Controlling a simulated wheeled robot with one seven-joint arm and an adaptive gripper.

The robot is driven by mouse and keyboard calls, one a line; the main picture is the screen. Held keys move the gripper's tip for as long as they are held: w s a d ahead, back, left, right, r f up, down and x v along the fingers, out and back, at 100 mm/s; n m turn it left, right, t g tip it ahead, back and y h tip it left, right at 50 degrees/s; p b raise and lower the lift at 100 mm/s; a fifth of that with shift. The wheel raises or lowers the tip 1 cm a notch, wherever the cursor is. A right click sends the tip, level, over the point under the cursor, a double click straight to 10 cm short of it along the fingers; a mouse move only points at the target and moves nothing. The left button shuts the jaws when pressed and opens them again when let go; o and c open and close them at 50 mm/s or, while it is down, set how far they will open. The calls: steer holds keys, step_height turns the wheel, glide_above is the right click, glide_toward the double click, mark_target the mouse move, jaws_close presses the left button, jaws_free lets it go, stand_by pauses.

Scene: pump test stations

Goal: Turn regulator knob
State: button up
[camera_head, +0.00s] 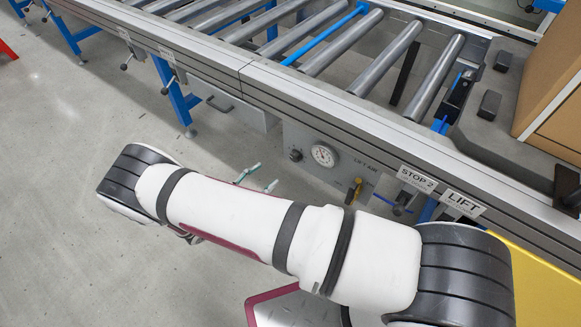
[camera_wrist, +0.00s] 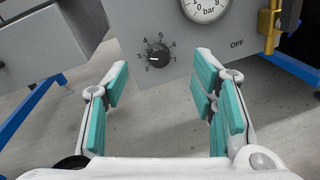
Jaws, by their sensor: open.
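The regulator knob (camera_wrist: 158,55) is a small black round knob on a grey panel, with a numbered scale around it. Its white pointer mark is on the left side, near the 2. It also shows in the head view (camera_head: 295,155), left of the pressure gauge (camera_head: 323,155). My gripper (camera_wrist: 160,85) is open, its teal-padded fingers apart and empty.
A yellow valve handle (camera_wrist: 268,20) stands right of the gauge, by the OFF mark. A grey box (camera_wrist: 50,45) and blue legs (camera_wrist: 32,108) flank the panel. The roller conveyor (camera_head: 330,50) runs above, with a cardboard box (camera_head: 550,80) at right. Floor below is clear.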

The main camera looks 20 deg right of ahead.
mark_target(293, 158)
step_height(293, 158, down, 4)
steer(key=n+t, duration=0.2)
steer(key=b+x, duration=0.1)
steer(key=x, duration=0.3)
steer(key=b+x, duration=0.1)
steer(key=x, duration=0.3)
steer(key=b+x, duration=0.1)
steer(key=x, duration=0.4)
steer(key=shift+d+f+b, duration=0.15)
steer(key=shift+f+b, duration=0.25)
steer(key=c, duration=1.1)
